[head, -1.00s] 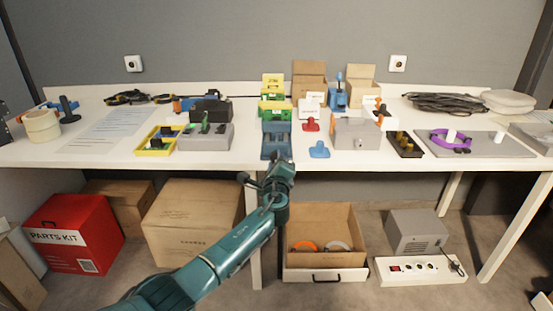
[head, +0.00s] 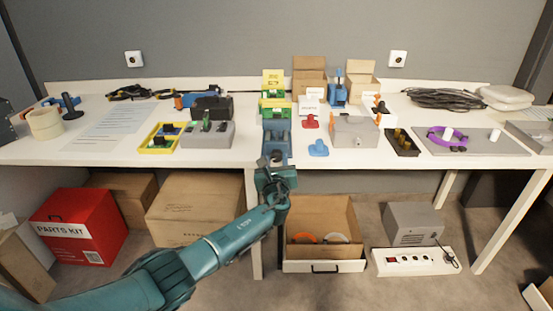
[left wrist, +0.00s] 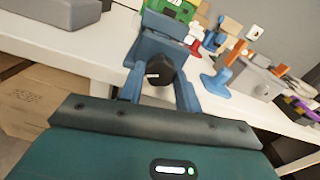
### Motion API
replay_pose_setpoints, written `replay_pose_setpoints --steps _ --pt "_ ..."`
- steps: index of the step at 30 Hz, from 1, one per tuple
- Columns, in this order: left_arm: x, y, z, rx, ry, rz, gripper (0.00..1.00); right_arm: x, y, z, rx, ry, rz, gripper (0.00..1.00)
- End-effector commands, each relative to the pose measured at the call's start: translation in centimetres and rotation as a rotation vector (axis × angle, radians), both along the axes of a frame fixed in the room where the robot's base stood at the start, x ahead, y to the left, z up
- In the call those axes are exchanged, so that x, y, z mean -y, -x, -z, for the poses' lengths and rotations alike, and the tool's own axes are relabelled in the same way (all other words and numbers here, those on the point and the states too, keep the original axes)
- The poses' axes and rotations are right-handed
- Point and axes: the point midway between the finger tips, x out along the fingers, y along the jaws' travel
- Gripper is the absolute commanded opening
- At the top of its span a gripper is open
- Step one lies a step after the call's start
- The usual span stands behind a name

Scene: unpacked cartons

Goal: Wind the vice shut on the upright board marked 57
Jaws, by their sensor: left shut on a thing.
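The blue vice (head: 276,146) stands at the front edge of the white table, with its dark round knob (left wrist: 160,73) facing me. Green upright boards with yellow labels (head: 275,106) stand at the vice's back end; I cannot read the number 57. Part of a green board (left wrist: 178,10) also shows at the top of the left wrist view. My left gripper (head: 274,162) is at the vice's front. In the left wrist view its two blue fingers (left wrist: 159,85) are on either side of the knob and shut on it. The right gripper is not in view.
A grey block fixture (head: 208,142) and a yellow tray (head: 151,142) stand left of the vice. A blue knobbed piece (head: 318,149), a red one (head: 310,121) and a grey box (head: 352,138) stand right. An open carton (head: 318,266) is below the table.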

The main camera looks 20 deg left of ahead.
Motion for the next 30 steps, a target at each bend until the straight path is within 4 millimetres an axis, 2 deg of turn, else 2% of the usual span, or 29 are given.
replay_pose_setpoints --steps 3,9,23,24,30 --pt "-0.02 -0.07 -0.28 -0.01 -0.047 0.0 0.11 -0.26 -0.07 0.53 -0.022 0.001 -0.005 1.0" --pt "-0.05 -0.06 -0.21 -0.023 -0.089 -0.001 0.11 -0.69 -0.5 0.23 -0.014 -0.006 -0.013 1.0" --pt "-0.05 -0.06 -0.16 -0.026 -0.1 -0.001 0.11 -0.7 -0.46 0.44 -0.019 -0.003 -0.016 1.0" --pt "-0.05 -0.05 -0.16 -0.026 -0.1 -0.001 0.36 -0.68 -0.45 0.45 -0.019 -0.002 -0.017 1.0" --pt "-0.04 -0.02 -0.09 -0.026 -0.099 -0.001 0.52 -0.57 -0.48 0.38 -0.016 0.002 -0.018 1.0"
